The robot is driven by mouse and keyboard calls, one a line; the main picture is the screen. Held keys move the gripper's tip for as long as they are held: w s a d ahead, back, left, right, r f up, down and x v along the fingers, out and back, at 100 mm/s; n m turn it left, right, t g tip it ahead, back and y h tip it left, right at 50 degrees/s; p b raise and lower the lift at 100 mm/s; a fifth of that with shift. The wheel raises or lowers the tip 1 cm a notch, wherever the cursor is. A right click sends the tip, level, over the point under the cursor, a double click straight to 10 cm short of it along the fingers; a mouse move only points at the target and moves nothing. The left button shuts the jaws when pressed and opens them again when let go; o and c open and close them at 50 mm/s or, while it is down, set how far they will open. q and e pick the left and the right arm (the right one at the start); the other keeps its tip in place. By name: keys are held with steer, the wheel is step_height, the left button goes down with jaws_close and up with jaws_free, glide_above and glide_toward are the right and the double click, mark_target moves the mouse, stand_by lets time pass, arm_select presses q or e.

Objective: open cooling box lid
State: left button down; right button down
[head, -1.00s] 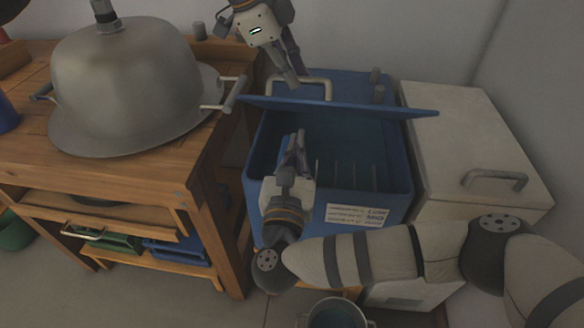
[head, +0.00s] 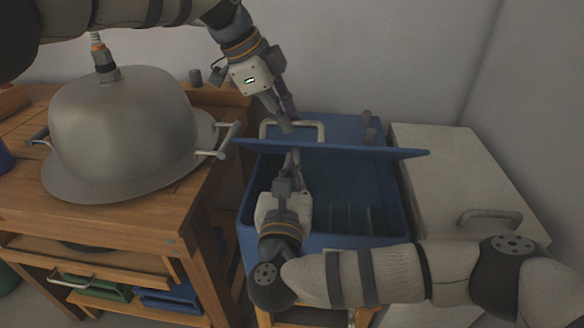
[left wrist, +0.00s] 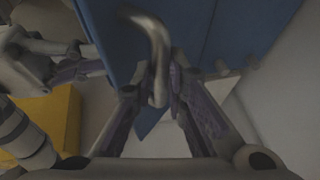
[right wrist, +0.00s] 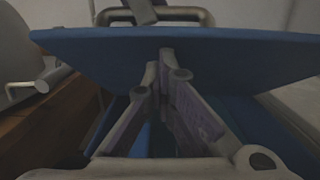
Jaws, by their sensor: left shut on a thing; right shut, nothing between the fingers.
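The blue cooling box (head: 325,241) stands open at the front, with dark water or a dark interior and several upright thin bars inside. Its blue lid (head: 350,151) is partly raised, seen nearly edge-on; its underside fills the upper right wrist view (right wrist: 230,58). My left gripper (head: 287,124) is shut on the lid's metal handle (head: 322,130), which shows between its fingers in the left wrist view (left wrist: 159,50). My right gripper (head: 293,156) is shut and empty, its fingertips close to the lid's underside in the right wrist view (right wrist: 165,65); contact is unclear.
A wooden workbench (head: 95,232) with a large metal dome (head: 122,125) stands left of the box; a side handle (head: 215,153) of the dome reaches towards the lid. A white cabinet (head: 450,180) stands close on the right. A wall is behind.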

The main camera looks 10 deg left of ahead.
arm_select(q)
steer(key=c, duration=1.9)
jaws_free()
steer(key=shift+s+f, duration=0.15)
steer(key=shift+f, duration=0.5)
steer(key=o, duration=0.3)
steer(key=shift+a, duration=0.1)
arm_select(e)
steer(key=shift+w, duration=0.3)
arm_select(q)
steer(key=shift+r, duration=0.1)
